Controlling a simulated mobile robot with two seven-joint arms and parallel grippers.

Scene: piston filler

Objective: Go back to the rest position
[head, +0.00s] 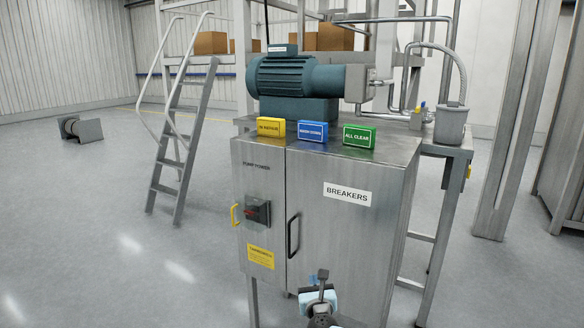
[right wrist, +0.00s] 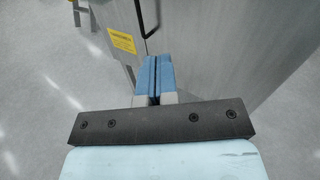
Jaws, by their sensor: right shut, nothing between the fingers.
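My right gripper (head: 319,277) is low in front of the cabinet's right door, at the bottom of the head view. In the right wrist view its two blue fingertips (right wrist: 154,75) are together with nothing between them. The steel cabinet (head: 352,228) stands ahead with both doors closed. Its right door carries a black handle (head: 292,236) and a BREAKERS label. My left gripper is not in either view.
A yellow block (head: 271,128), a blue block (head: 312,132) and a green ALL CLEAR block (head: 359,137) stand on the cabinet top. Behind them are a teal motor (head: 290,78) and a grey bucket (head: 450,125). A metal ladder (head: 178,130) stands left.

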